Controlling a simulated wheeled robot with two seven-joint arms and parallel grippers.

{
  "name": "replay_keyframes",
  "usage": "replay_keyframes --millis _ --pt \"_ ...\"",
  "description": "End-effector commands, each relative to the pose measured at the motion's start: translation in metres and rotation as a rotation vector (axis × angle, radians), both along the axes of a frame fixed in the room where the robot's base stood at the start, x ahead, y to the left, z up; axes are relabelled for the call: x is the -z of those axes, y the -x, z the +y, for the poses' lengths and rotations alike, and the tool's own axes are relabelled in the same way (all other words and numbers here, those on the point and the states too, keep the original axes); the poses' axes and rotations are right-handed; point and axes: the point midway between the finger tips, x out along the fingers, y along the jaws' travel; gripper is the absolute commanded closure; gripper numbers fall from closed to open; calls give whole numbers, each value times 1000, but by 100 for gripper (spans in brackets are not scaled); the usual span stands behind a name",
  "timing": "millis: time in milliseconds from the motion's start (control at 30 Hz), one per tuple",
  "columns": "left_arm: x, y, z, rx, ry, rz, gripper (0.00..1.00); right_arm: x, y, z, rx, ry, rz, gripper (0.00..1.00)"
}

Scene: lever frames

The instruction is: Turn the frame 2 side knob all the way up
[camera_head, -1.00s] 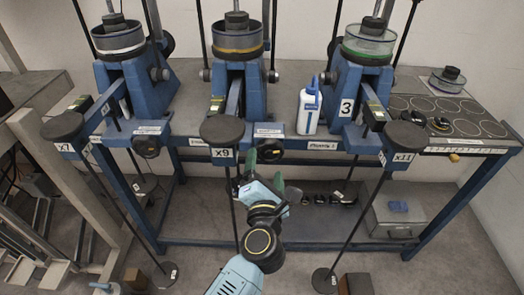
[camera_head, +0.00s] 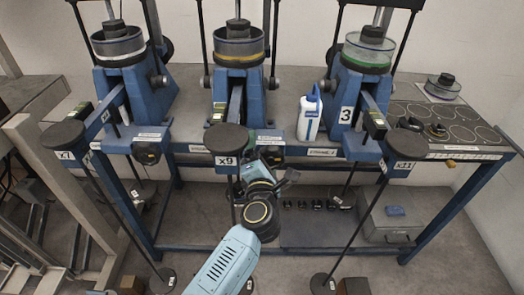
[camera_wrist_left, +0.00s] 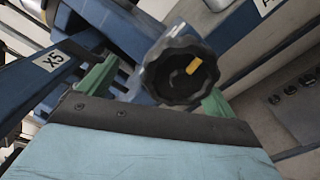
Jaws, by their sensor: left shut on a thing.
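The frame 2 side knob (camera_head: 272,155) is a round black knob on the front of the middle blue frame (camera_head: 238,98), below its weight pan. In the left wrist view the knob (camera_wrist_left: 182,72) is scalloped, with an orange-yellow pointer mark toward its upper right. My left gripper (camera_head: 268,170) has come up from below to the knob. In the wrist view its green fingers (camera_wrist_left: 97,77) lie on either side of the knob, shut on it. The fingertips are partly hidden behind the knob. My right gripper does not show.
A black disc labelled x9 (camera_head: 226,139) on a thin rod stands just left of my gripper. A white bottle (camera_head: 309,117) stands right of the middle frame. Below are a shelf with a grey box (camera_head: 393,216) and several small dark weights (camera_head: 318,204).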

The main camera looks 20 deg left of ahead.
Motion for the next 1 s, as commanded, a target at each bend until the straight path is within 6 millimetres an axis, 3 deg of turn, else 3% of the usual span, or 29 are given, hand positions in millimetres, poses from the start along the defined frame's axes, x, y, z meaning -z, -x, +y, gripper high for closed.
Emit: replay_keyframes --millis 33,600,1000 --pt "9 -1 4 -10 -16 -6 18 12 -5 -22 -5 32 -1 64" --pt "14 0 0 0 -79 19 18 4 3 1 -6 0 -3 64" --pt "13 0 -1 2 -78 18 69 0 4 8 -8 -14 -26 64"
